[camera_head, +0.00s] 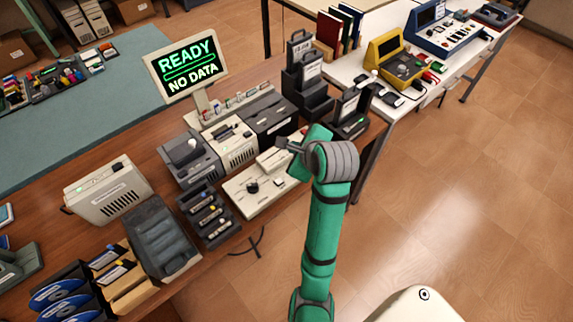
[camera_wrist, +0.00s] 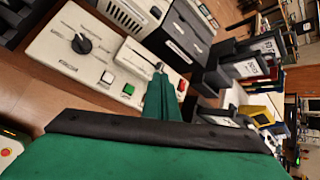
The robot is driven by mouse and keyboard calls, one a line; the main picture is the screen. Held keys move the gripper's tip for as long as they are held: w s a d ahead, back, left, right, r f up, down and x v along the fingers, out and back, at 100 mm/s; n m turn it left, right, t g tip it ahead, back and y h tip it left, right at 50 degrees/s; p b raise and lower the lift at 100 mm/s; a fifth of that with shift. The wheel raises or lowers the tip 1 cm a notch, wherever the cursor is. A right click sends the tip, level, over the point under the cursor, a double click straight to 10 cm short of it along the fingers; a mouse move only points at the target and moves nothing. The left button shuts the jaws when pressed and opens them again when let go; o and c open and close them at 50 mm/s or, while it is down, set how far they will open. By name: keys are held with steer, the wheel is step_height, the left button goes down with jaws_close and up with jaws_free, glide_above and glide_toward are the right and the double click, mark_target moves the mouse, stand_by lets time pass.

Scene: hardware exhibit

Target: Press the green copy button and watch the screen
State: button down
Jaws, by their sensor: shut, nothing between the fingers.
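The green button (camera_wrist: 127,89) is on a light control panel (camera_wrist: 60,50), beside a white button (camera_wrist: 107,77). A black knob (camera_wrist: 81,43) is farther left on that panel. In the wrist view my gripper (camera_wrist: 160,70) is shut and empty, its tip to the right of the green button and apart from it in the picture; its height over the panel is hard to tell. In the head view my gripper (camera_head: 283,144) is over the right end of the panel (camera_head: 240,197), and I cannot make out the green button there. The screen (camera_head: 187,67) reads "READY" and "NO DATA".
Grey and beige machines (camera_head: 236,148) stand behind the panel. A rack of small cylinders (camera_head: 208,215) is at its left. Black card holders (camera_head: 305,85) stand behind my gripper. A red button (camera_wrist: 181,85) shows right of my fingers. The floor at right is clear.

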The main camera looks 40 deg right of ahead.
steer(key=f, duration=0.6)
steer(key=shift+s+f, duration=0.2)
steer(key=shift+f, duration=0.15)
steer(key=shift+d+f, duration=0.15)
steer(key=shift+f, duration=0.9)
stand_by(1.4)
steer(key=shift+f, duration=0.4)
steer(key=shift+f, duration=0.4)
stand_by(0.6)
stand_by(0.4)
steer(key=shift+r, duration=0.85)
